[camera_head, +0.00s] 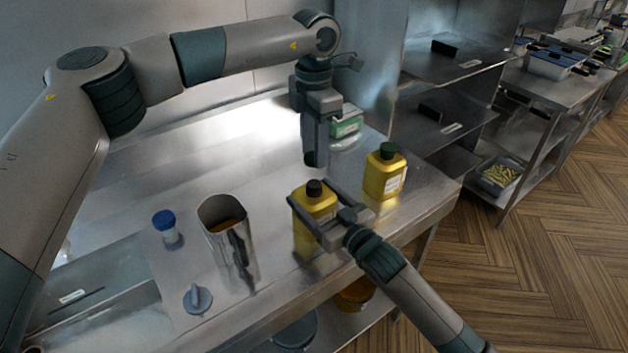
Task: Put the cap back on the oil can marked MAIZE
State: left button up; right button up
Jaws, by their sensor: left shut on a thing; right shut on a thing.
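A yellow oil can (305,242) stands near the table's front edge. Its marking is not legible from here. My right gripper (305,217) is shut around its upper body, coming from the right. A dark brown cap (314,188) is at the can's top, directly under my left gripper (314,164), which points straight down and is shut on it. I cannot tell whether the cap sits on the neck or just above it. A second yellow can (384,176) with a dark green cap (388,150) stands to the right, apart from both grippers.
A metal container (228,245) with yellowish contents stands left of the held can. A blue-capped small jar (166,226) and a grey-blue knobbed object (197,299) are further left.

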aim_at(314, 184)
pick_arm(q)
jog(key=shift+f, duration=2)
jog(key=shift+f, duration=0.1)
jog(key=shift+f, duration=0.8)
jog(key=shift+f, duration=0.55)
